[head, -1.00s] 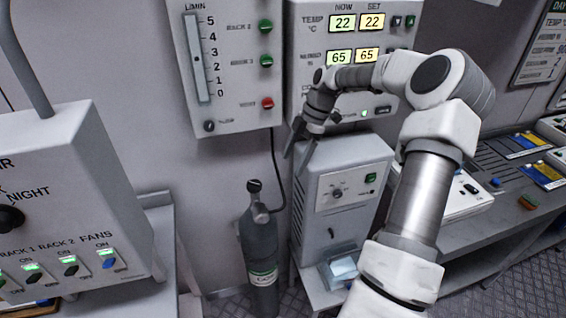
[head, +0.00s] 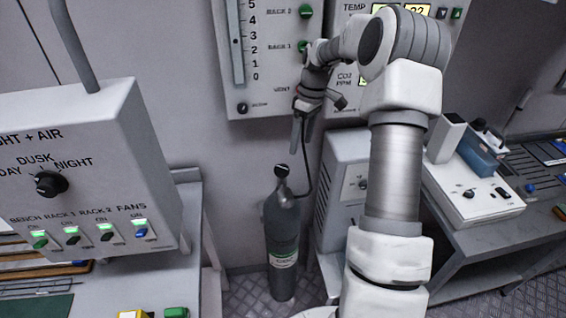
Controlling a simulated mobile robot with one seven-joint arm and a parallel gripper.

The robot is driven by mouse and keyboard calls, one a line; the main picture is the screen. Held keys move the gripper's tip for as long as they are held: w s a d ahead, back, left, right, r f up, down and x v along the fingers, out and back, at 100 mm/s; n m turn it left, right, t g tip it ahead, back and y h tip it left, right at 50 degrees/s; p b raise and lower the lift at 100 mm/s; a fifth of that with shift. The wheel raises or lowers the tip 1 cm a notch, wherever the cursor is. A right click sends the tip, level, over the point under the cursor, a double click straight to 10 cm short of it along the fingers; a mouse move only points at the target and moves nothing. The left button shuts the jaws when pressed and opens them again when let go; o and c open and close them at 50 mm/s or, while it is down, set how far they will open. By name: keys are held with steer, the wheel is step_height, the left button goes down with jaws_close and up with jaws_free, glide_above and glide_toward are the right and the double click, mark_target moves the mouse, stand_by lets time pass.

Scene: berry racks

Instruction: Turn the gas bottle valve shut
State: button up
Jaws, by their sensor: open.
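The gas bottle (head: 282,238) is a grey cylinder with a pale label, standing upright on the floor against the back wall. Its valve (head: 282,170) is a small dark round knob on top, with a dark hose rising from the fitting beside it. My gripper (head: 301,147) points downward, a little above and to the right of the valve in the picture. It is empty and apart from the valve. The fingers are seen nearly edge-on, so the gap between them is hard to make out, but they are open.
A control box (head: 75,190) with a dial and fan switches stands at left. A grey cabinet (head: 347,180) stands close to the bottle's right, partly behind my arm. A wall panel (head: 262,95) hangs above. A bench (head: 480,235) with devices is at right.

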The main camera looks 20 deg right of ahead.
mark_target(282, 169)
steer(key=w+a+r+m+h, duration=0.2)
steer(key=w+a+r+m, duration=0.2)
steer(key=r+m, duration=0.3)
steer(key=shift+m+t, duration=0.4)
steer(key=f+p, duration=0.1)
steer(key=f, duration=0.8)
steer(key=f+p, duration=0.1)
steer(key=f, duration=0.8)
steer(key=shift+a+f+p, duration=0.2)
steer(key=shift+f+p, duration=0.1)
steer(key=shift+f, duration=0.05)
steer(key=c, duration=1.4)
